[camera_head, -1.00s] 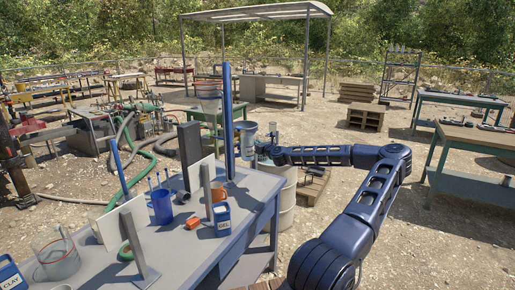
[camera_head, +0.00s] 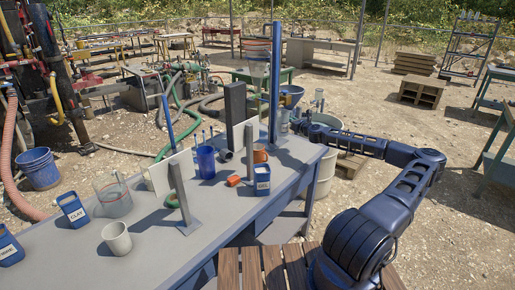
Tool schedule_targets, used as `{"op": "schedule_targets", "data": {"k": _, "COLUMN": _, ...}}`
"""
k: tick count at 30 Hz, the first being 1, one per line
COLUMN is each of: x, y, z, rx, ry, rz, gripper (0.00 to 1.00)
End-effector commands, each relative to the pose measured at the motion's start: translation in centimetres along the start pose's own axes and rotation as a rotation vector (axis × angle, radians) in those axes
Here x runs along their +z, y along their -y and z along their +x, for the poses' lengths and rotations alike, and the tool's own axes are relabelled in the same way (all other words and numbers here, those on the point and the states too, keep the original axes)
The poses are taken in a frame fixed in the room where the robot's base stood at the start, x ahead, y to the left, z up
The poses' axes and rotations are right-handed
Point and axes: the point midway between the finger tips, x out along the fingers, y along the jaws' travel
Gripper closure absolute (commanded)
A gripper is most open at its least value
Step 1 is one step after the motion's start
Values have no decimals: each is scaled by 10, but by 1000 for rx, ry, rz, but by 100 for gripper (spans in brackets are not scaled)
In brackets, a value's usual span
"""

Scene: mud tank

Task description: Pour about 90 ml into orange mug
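The orange mug (camera_head: 260,154) stands upright near the far end of the grey workbench, behind the blue GEL box and partly hidden by it. My gripper (camera_head: 296,124) is at the end of my blue arm, beyond the bench's far right corner and right of the orange mug, apart from it. It is small and partly merged with greyish, clear-looking things beside the blue post, so I cannot tell whether it is open or holds something. A clear jug with a red line (camera_head: 114,196) stands on the near left of the bench. A white mug (camera_head: 116,239) stands in front of it.
Between jug and orange mug stand a white panel (camera_head: 172,174), a grey upright plate (camera_head: 180,195) and a blue cup (camera_head: 206,162). A dark block (camera_head: 235,117) and a tall blue post (camera_head: 274,85) rise near the orange mug. CLAY (camera_head: 73,211) and GEL (camera_head: 262,180) boxes flank the bench.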

Motion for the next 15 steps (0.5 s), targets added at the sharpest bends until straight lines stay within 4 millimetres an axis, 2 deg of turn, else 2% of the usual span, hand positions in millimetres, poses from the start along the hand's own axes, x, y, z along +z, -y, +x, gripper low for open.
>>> {"op": "schedule_targets", "data": {"k": 9, "x": -49, "y": -19, "z": 21, "rx": 64, "ry": -2, "rz": 4, "gripper": 100}}
{"op": "schedule_targets", "data": {"k": 15, "x": -71, "y": -29, "z": 29, "rx": 93, "ry": -3, "rz": 3, "gripper": 100}}
